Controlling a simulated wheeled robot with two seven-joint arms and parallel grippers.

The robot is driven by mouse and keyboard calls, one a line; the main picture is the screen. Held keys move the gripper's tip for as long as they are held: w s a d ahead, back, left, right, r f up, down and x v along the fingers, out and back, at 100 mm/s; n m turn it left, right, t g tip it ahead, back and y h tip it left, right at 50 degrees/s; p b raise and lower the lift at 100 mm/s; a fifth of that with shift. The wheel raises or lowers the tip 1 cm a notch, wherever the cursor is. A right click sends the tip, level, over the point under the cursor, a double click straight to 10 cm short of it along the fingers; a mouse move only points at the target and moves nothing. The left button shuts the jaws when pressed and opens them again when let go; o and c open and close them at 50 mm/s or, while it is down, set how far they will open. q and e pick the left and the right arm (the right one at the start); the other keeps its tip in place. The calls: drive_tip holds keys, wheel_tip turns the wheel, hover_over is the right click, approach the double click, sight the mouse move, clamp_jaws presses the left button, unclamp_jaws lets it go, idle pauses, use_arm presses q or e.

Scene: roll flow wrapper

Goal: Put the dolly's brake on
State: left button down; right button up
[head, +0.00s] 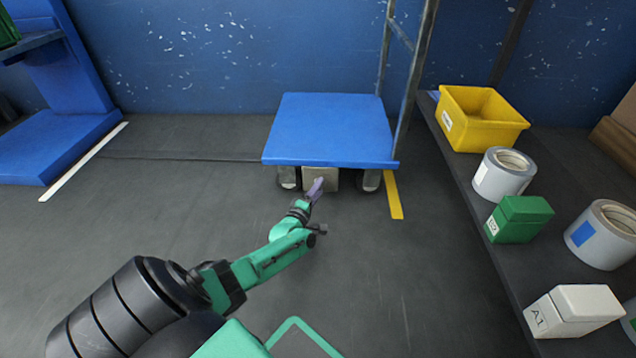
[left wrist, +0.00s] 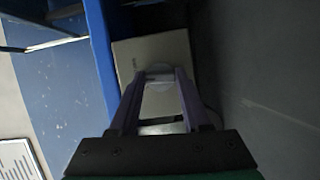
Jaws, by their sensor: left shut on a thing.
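The dolly (head: 330,130) has a flat blue deck, dark wheels and an upright grey frame at its right. A beige box-shaped part (head: 334,180) sits under its front edge between the wheels. My left gripper (head: 316,188) reaches up to this part from below the deck edge. In the left wrist view my left gripper (left wrist: 160,75) has its purple fingers drawn together in front of the beige part (left wrist: 150,50). They are shut on a small pale grey piece, seemingly the dolly's brake. The fingers partly hide it, so its position is unclear. My right gripper is out of view.
A dark shelf at the right holds a yellow bin (head: 480,118), grey rolls (head: 504,174), a green box (head: 518,218) and a white box (head: 572,310). A yellow floor stripe (head: 393,195) lies right of the dolly. The floor left of it is clear.

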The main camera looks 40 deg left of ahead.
use_arm(q)
drive_tip(key=shift+r+m+g+p, duration=0.15)
drive_tip(key=shift+m+g+p, duration=0.85)
drive_tip(key=shift+m+p, duration=1.2)
drive_tip(key=shift+c, duration=1.8)
unclamp_jaws()
